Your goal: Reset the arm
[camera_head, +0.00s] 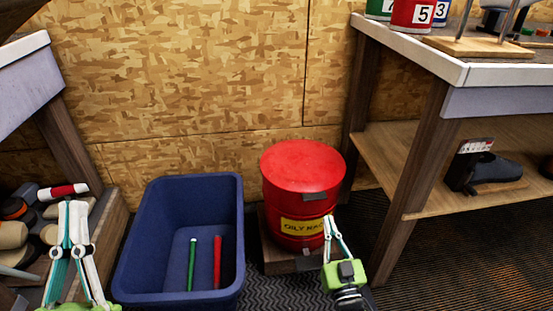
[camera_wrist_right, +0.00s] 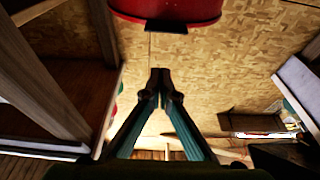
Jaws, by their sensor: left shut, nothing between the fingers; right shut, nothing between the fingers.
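My left gripper (camera_head: 72,206) is at the lower left in the head view, beside the blue bin. Its fingers are shut and empty. My right gripper (camera_head: 329,222) is in front of the right side of the red oily-rag can (camera_head: 302,172). In the right wrist view the fingertips of the right gripper (camera_wrist_right: 160,75) meet, with nothing between them. The red can also shows at the top of that view (camera_wrist_right: 175,8), apart from the fingertips in the picture. I cannot tell in the head view whether the right gripper touches the can.
A blue bin (camera_head: 130,240) on the floor holds a green stick (camera_head: 191,263) and a red stick (camera_head: 217,262). A wooden workbench (camera_head: 480,73) stands at the right, with a shelf below. A red-and-white object (camera_head: 62,191) lies just behind my left gripper, among items on a low shelf.

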